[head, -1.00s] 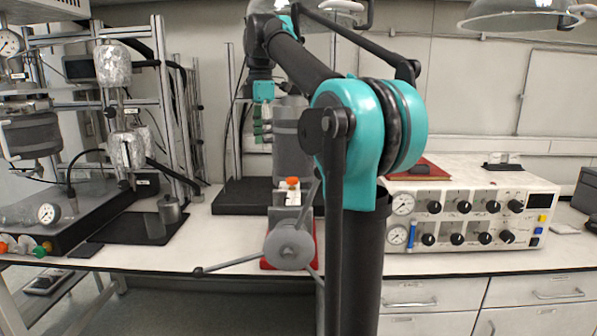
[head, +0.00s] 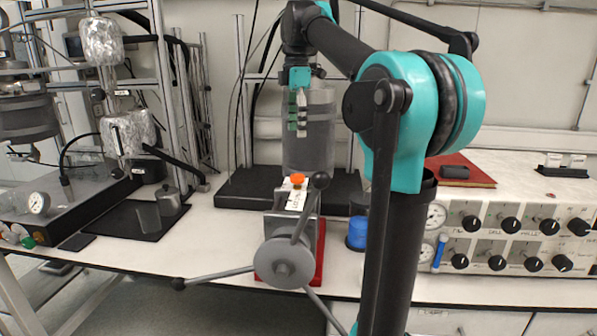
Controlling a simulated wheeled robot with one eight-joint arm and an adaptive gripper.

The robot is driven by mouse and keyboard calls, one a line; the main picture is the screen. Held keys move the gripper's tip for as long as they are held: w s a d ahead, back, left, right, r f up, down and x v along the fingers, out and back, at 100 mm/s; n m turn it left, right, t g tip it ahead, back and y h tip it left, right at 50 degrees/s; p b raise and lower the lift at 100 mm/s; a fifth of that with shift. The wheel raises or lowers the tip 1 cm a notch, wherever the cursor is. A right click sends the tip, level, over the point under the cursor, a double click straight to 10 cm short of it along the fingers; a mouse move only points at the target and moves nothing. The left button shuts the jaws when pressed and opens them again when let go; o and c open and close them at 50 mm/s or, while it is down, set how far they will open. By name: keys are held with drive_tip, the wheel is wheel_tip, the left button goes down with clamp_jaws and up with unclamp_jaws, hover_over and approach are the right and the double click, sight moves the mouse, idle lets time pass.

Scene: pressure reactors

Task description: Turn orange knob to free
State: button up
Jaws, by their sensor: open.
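The small orange knob (head: 297,178) sits on top of a white labelled block (head: 297,198) of a grey device at the bench's front edge. My gripper (head: 297,128) hangs pointing down above the knob and apart from it, in front of a grey cylinder. Its green and pale fingers show at a slant, with nothing seen between them. It is open. The knob's set position cannot be read at this size.
A three-spoked handwheel (head: 284,262) juts out in front of the device, with one spoke rising close to the knob's right. A grey cylinder (head: 310,150) stands behind on a black base (head: 240,188). A control panel (head: 515,235) lies right, a blue-bottomed container (head: 357,232) nearby.

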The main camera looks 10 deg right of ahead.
sight(297, 176)
wheel_tip(297, 176, down, 14)
drive_tip(key=shift+f, duration=0.1)
idle(0.4)
drive_tip(key=c, duration=1.2)
